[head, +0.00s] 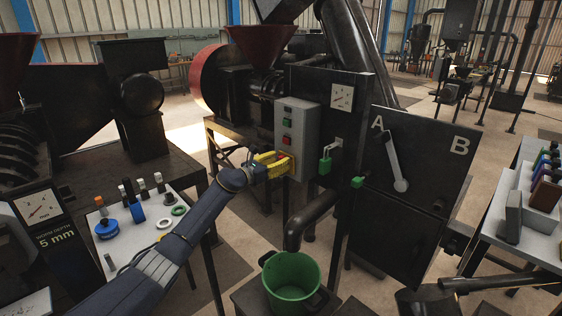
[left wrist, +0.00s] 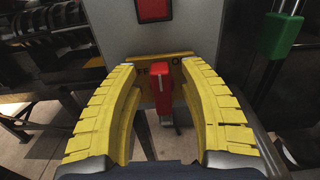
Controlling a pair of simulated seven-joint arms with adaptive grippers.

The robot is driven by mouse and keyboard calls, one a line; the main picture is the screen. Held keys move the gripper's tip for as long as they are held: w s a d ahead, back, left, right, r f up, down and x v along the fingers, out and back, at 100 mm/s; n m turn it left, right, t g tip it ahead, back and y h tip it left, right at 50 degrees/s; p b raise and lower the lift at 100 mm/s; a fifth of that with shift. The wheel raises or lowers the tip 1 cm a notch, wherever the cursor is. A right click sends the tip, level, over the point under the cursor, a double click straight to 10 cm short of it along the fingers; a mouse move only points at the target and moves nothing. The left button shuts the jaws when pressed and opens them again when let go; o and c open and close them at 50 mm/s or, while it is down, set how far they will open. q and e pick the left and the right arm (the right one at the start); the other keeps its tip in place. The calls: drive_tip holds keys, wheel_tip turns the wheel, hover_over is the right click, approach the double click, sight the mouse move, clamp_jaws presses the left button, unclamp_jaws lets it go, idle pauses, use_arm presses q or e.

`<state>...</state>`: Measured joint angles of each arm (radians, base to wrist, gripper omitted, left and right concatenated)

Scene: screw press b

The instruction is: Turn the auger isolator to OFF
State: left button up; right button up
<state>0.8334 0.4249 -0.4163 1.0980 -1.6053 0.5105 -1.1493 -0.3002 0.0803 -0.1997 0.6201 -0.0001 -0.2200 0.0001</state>
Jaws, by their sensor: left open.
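The auger isolator is a red handle (left wrist: 162,88) on a yellow plate (left wrist: 146,69), low on a grey control box (head: 297,130). In the left wrist view the handle stands roughly upright, its long end toward me. The plate's lettering is partly hidden and too small to read. My left gripper (head: 281,163) has yellow ribbed fingers and is at the box's lower front. In the left wrist view the gripper (left wrist: 159,68) is open, one finger on each side of the handle, with gaps showing between. In the head view the fingers mostly hide the isolator. My right gripper is not in view.
The box carries a green button (head: 287,122) and a red button (head: 286,140) above the isolator. A green padlock (head: 324,165) hangs to its right. A green bucket (head: 291,276) stands below. A light tray (head: 150,222) with small parts lies left, near my left arm.

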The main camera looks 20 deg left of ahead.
use_arm(q)
drive_tip(key=shift+w+d, duration=0.3)
drive_tip(key=shift+w, duration=0.05)
drive_tip(key=shift+c, duration=0.2)
clamp_jaws()
